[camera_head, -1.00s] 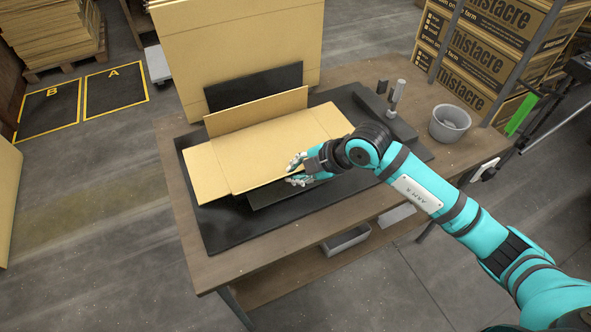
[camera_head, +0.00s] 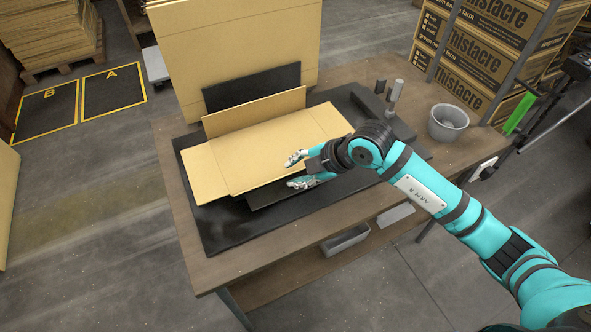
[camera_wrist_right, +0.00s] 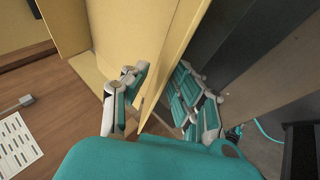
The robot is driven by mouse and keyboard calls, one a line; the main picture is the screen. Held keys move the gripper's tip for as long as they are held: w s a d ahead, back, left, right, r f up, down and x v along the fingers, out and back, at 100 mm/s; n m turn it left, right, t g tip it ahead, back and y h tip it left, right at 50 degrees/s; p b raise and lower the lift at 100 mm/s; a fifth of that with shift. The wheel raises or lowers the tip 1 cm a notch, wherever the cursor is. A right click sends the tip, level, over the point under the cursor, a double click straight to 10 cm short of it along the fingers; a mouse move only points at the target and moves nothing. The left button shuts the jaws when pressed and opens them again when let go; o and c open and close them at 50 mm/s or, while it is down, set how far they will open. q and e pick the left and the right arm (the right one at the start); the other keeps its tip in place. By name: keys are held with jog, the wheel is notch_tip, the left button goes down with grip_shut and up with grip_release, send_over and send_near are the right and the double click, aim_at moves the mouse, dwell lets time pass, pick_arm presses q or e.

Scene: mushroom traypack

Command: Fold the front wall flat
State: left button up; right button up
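The cardboard tray blank (camera_head: 265,143) lies on the black mat, with its middle panel flat and its back wall (camera_head: 255,112) standing tilted up. Its front edge (camera_head: 262,184) lies over a dark block (camera_head: 268,196); how far the front wall is folded is hard to tell there. My right gripper (camera_head: 298,171) is at the front edge, right of its middle. Its fingers are spread, one above the cardboard and one below. In the right wrist view, a cardboard panel (camera_wrist_right: 174,62) runs between the parted fingers (camera_wrist_right: 160,100), without clear contact. My left gripper is not in view.
A black upright plate (camera_head: 252,87) and a large cardboard sheet (camera_head: 238,42) stand behind the blank. A grey bowl (camera_head: 448,122) and a small post (camera_head: 396,90) are at the right of the table. The mat's front left (camera_head: 225,230) is clear.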

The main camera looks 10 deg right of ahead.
jog(key=v, duration=1.1)
jog(key=shift+s+d, duration=0.1)
